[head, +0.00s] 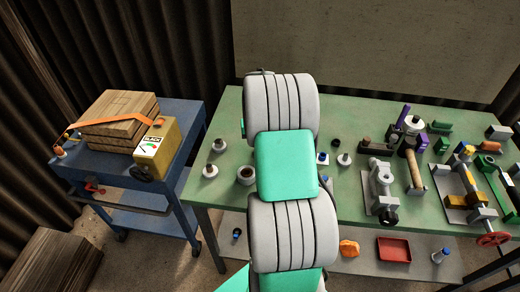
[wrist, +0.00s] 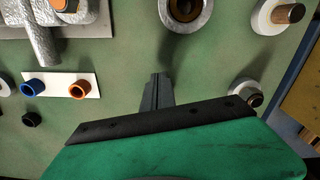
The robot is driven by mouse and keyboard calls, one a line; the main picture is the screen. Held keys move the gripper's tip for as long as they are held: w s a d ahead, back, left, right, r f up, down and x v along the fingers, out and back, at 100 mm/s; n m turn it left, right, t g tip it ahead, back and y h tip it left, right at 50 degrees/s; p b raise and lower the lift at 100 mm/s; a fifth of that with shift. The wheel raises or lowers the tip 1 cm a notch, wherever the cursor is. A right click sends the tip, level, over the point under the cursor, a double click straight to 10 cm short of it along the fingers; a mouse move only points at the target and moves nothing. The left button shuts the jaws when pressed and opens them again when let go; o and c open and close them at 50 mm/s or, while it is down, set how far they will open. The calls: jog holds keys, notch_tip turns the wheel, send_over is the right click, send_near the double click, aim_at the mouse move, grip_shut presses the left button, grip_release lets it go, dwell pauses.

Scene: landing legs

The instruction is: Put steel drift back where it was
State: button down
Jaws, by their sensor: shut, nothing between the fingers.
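I cannot pick out the steel drift for certain in either view. In the wrist view my gripper (wrist: 157,92) is shut and empty, its dark fingers over the green bench top. Ahead of it is a thick metal cup (wrist: 186,12) with a brown inside. To the upper right, a brown-ended peg (wrist: 290,14) stands in a white round base. To the right, a pale round piece (wrist: 247,92) is partly covered by my gripper's body. In the head view my arm hides the gripper and part of the green bench (head: 420,118).
A white plate (wrist: 60,86) holds a blue and an orange ring, with a dark nut (wrist: 31,119) near it. Tools and a vise (head: 380,190) crowd the bench's right. A blue cart (head: 185,115) with strapped wood stands left. A red tray (head: 394,249) lies below.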

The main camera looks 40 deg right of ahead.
jog(key=shift+s+a+r, duration=0.1)
jog(key=shift+s+a, duration=0.85)
jog(key=shift+s, duration=0.3)
notch_tip(320, 180, up, 9)
jog(key=b, duration=0.1)
jog(key=shift+g, duration=0.3)
jog(key=s+a+f, duration=0.2)
jog(key=s+f, duration=0.1)
jog(key=s+a+f, duration=0.1)
jog(key=s+f, duration=0.1)
jog(key=shift+a+f, duration=0.1)
jog(key=shift+f, duration=0.1)
jog(key=shift+n, duration=0.5)
jog(key=s+a, duration=0.1)
jog(key=a, duration=0.1)
jog(key=s+a, duration=0.3)
jog(key=a, duration=0.1)
jog(key=shift+s+a+r, duration=0.1)
jog(key=shift+s+r, duration=0.1)
jog(key=shift+s, duration=0.05)
jog(key=a+r+n+t, duration=0.2)
jog(key=a+r+n, duration=0.1)
jog(key=a, duration=0.5)
jog(key=a+r+n+t, duration=0.2)
jog(key=a+r, duration=0.3)
jog(key=a, duration=0.4)
jog(key=shift+s+r+n, duration=0.35)
jog(key=shift+s+n, duration=0.05)
jog(key=shift+s, duration=0.05)
